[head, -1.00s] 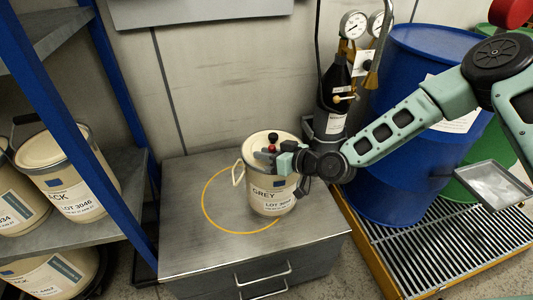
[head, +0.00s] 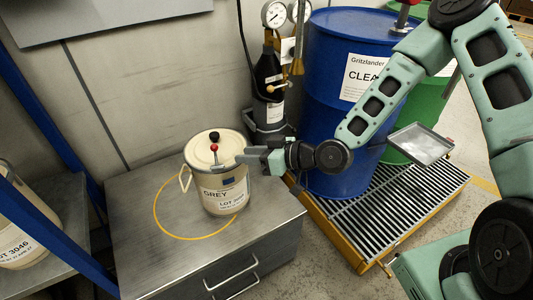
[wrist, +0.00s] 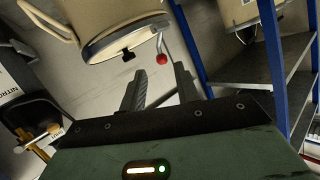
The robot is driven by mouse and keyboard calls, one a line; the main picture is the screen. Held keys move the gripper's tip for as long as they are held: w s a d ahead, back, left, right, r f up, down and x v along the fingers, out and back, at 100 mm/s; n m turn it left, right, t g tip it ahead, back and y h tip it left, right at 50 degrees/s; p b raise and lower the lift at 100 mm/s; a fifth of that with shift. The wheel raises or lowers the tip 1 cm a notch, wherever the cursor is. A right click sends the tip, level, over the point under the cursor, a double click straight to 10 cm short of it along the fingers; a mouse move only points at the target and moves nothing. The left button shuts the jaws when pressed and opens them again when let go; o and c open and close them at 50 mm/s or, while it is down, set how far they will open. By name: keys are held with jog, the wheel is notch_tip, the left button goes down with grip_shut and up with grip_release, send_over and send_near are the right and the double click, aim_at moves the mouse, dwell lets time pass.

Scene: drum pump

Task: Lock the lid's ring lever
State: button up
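The cream pail (head: 222,190) marked GREY stands upright on the metal cabinet. Its cream lid (head: 200,150) carries a black knob (head: 214,136). In the wrist view the red ball (wrist: 162,59) sits at the end of a thin lever by the pail's rim (wrist: 125,38). My gripper (head: 224,165) is at the pail's near right side, by the lid rim. In the wrist view my gripper (wrist: 160,82) has its fingers apart and empty, with the red ball just beyond their tips.
The cabinet top (head: 135,215) is clear around a yellow ring. Blue-posted shelves (head: 50,130) with pails are at left.

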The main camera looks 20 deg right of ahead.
jog(key=shift+v, duration=2.35)
